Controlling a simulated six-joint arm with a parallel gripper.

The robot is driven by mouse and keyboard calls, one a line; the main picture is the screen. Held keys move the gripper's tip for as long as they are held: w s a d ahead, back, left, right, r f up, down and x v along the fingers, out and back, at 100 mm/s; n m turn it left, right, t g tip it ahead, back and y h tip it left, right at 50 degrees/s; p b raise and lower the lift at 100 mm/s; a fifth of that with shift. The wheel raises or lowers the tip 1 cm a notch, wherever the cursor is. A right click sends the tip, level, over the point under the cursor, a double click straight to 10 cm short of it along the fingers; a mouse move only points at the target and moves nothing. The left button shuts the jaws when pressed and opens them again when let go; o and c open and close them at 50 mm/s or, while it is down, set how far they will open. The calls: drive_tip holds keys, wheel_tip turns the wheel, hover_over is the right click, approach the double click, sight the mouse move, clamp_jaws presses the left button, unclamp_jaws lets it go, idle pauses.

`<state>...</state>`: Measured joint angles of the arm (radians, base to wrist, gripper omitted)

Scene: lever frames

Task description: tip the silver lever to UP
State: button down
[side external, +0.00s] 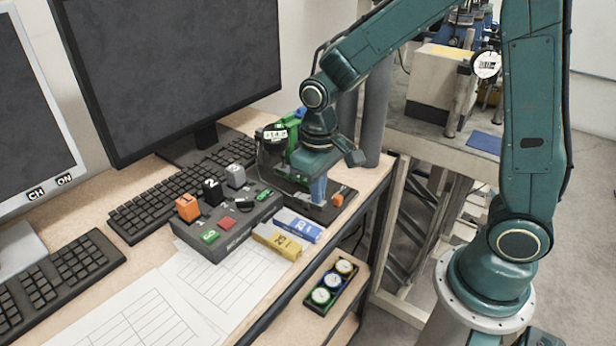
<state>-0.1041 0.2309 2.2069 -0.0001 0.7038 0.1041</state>
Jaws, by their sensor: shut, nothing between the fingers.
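A dark grey control box (238,236) sits on the desk, with a row of block-shaped lever heads along its back. The silver-grey head (236,176) is the rightmost, beside a black one (212,191) and an orange one (188,207). I take the silver-grey head to be the silver lever; its tilt is too small to tell. My gripper (318,198) points down, shut and empty, to the right of the control box and apart from the silver head. Its tips are low over a dark base plate (285,194); contact is unclear.
A green device (294,127) and round gauge stand behind my gripper. Blue (298,224) and yellow (277,241) blocks lie before the box. Keyboards (180,187) and a monitor (170,70) stand behind. Papers (165,308) lie in front left. The desk edge is close on the right.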

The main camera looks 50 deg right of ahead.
drive_tip(key=shift+f, duration=0.25)
drive_tip(key=shift+r, duration=3.55)
drive_tip(key=s+d+r+t, duration=0.1)
drive_tip(key=s+r, duration=0.3)
drive_tip(key=s, duration=0.4)
drive_tip(key=s+d+r+t, duration=0.2)
drive_tip(key=s+r+t, duration=0.2)
drive_tip(key=s, duration=0.3)
drive_tip(key=shift+s+d+r+t, duration=0.25)
drive_tip(key=shift+s+r+t, duration=0.05)
drive_tip(key=shift+s+r, duration=0.1)
